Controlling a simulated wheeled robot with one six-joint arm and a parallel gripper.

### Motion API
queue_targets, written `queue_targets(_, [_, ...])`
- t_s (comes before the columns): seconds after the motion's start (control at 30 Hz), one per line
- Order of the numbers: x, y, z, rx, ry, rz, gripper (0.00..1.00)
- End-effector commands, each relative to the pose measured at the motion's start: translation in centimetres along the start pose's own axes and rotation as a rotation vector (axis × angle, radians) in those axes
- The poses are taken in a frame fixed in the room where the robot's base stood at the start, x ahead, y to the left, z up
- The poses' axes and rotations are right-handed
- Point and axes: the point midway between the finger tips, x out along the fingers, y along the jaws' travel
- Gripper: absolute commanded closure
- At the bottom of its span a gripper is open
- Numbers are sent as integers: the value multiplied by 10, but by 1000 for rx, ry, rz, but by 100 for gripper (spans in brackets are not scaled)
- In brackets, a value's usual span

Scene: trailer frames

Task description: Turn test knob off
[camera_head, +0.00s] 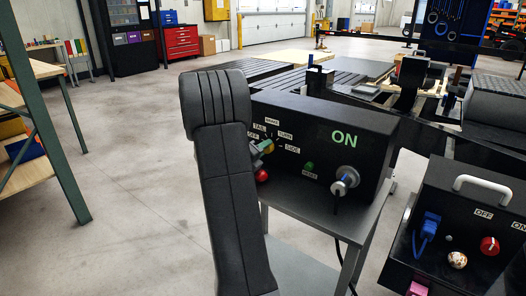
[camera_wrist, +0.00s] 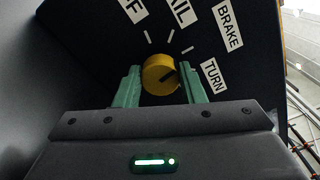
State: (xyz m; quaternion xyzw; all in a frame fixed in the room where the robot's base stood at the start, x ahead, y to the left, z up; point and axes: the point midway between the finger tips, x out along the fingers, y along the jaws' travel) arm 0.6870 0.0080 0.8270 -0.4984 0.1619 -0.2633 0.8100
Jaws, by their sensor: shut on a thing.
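The yellow test knob (camera_wrist: 158,74) sits on the black panel in the wrist view, with labels around it. OFF (camera_wrist: 134,8) is at the upper left, with TAIL, BRAKE and TURN following clockwise. A dark pointer line on the knob slants to the upper right, on the side of the BRAKE and TURN labels. My gripper (camera_wrist: 160,90) has its green fingers on both sides of the knob and is shut on it. In the head view the knob (camera_head: 267,146) is partly hidden behind my dark arm.
The black control box (camera_head: 320,112) stands on a grey stand (camera_head: 330,221). It carries a red light (camera_head: 262,175), a green reset button (camera_head: 309,166) and a silver switch (camera_head: 345,181). Another black box (camera_head: 462,215) is at the right. Open floor lies left.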

Motion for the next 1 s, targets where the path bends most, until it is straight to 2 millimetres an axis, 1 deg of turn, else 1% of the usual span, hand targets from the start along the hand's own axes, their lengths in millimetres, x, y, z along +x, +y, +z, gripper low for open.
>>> queue_targets(0.1, [0,1,0,-70,1,2,86])
queue_targets(0.33, [0,1,0,-161,1,2,86])
queue_targets(0.53, [0,2,0,-193,0,2,86])
queue_targets(0.93, [0,2,0,-197,0,2,86])
queue_targets(0.97, [0,2,0,-197,0,2,60])
queue_targets(1.0, [0,2,0,-197,0,2,52])
